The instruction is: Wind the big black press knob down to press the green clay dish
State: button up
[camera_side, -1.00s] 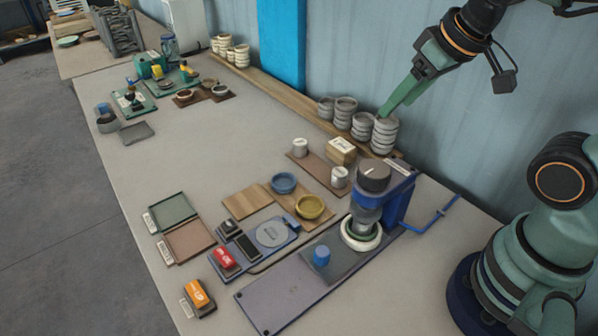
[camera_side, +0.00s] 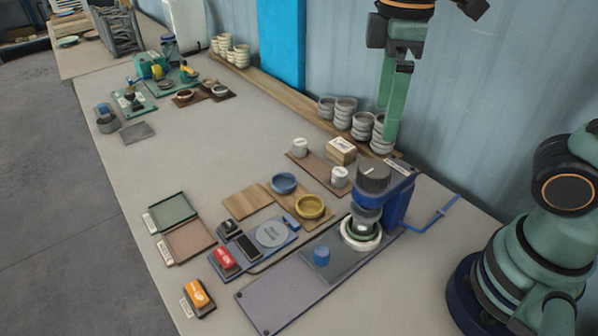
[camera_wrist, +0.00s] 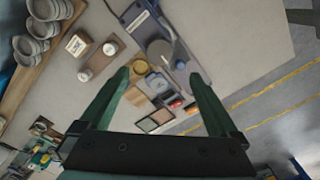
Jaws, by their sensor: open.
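The big black press knob (camera_side: 374,177) sits on top of the blue press (camera_side: 398,196) at the right end of the bench. The green clay dish (camera_side: 361,230) is low under the press head, in a white ring, and mostly hidden by the head. My gripper (camera_side: 388,125) hangs above and behind the knob, pointing down, apart from it and empty. In the wrist view my gripper (camera_wrist: 163,76) shows two green fingers spread wide. The knob (camera_wrist: 160,50) lies beyond the fingertips there, near the middle top.
A blue bowl (camera_side: 284,183) and a yellow bowl (camera_side: 310,206) stand left of the press. A small blue cylinder (camera_side: 321,255) stands on the plate in front. Stacked grey bowls (camera_side: 361,126) line the wall near my gripper. A blue handle (camera_side: 438,218) juts right from the press.

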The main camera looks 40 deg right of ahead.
aim_at(375, 168)
notch_tip(375, 168, down, 12)
jog(key=shift+r, duration=0.1)
dwell(0.4)
jog(key=c, duration=1.4)
